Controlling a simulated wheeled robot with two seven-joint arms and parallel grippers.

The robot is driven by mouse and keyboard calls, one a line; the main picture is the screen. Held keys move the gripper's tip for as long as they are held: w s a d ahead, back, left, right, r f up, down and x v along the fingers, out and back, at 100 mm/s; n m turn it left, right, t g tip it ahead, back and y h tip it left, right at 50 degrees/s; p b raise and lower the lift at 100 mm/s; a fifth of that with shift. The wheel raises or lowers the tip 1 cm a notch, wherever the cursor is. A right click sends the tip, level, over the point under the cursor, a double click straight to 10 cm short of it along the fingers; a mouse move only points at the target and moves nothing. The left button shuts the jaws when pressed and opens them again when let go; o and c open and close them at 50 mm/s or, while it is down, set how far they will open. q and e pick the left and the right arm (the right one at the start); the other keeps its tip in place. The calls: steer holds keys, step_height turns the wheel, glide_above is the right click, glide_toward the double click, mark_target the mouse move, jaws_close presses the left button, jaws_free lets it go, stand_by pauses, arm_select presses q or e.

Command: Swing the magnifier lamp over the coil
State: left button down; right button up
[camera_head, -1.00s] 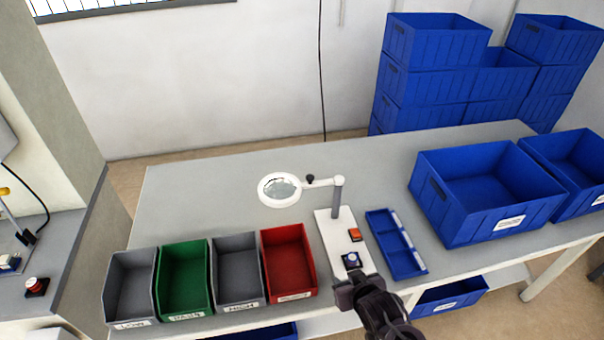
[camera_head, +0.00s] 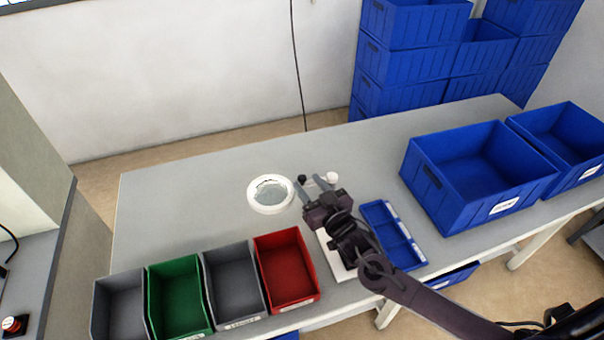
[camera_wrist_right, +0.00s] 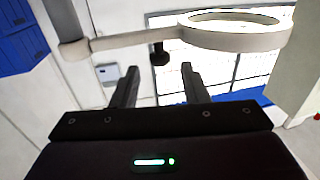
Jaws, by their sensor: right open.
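The magnifier lamp has a white ring with a clear lens (camera_head: 270,194), left of its white joint (camera_head: 332,178). A small black knob (camera_head: 302,179) sits on its arm. My right gripper (camera_head: 309,181) is open close to the lamp arm, its fingers pointing toward the knob. In the right wrist view the knob (camera_wrist_right: 159,54) hangs below the white arm (camera_wrist_right: 120,42), in line with the gap between the open fingers (camera_wrist_right: 160,67); I cannot tell whether it is between them. The lamp's white base (camera_head: 338,264) is partly covered by my right arm. The coil is hidden. My left gripper is not in view.
Grey, green and red bins (camera_head: 287,270) line the front edge, left of the base. A blue divided tray (camera_head: 393,235) lies right of my arm. Large blue crates (camera_head: 480,175) stand farther right. The table's left back area (camera_head: 185,205) is clear.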

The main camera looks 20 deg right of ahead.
mark_target(304, 180)
steer(key=x, duration=0.4)
steer(key=shift+f, duration=0.15)
steer(key=c, duration=0.7)
jaws_close()
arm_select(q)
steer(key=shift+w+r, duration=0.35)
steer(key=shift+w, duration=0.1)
